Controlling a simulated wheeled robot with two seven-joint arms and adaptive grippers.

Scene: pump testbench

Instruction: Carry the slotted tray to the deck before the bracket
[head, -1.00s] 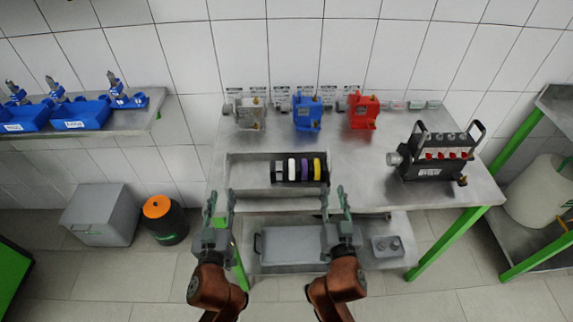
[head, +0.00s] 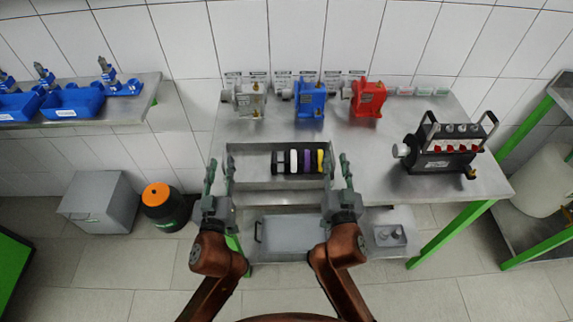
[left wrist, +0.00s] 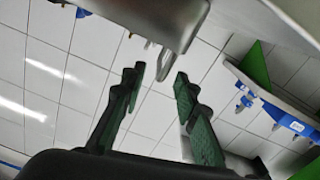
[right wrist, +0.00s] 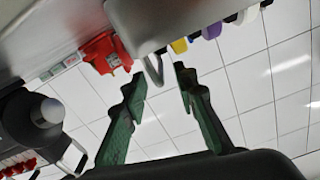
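The slotted tray (head: 250,165) is a long grey metal tray at the front of the bench deck (head: 385,165). A row of grey, white, purple, yellow and black pieces (head: 307,161) stands in its right half. My left gripper (head: 220,160) is open at the tray's left end. My right gripper (head: 336,158) is open at its right end. In the right wrist view, a thin loop handle (right wrist: 153,69) on the tray shows between the parted fingers. In the left wrist view, the tray's left end (left wrist: 150,14) is above the parted fingers. I cannot tell for certain which part is the bracket.
A black unit with two handles (head: 447,149) stands on the bench's right side. Grey (head: 249,100), blue (head: 310,100) and red (head: 367,98) pumps line the back. Bare deck lies between the tray and the black unit. A grey lidded box (head: 290,235) is on the lower shelf.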

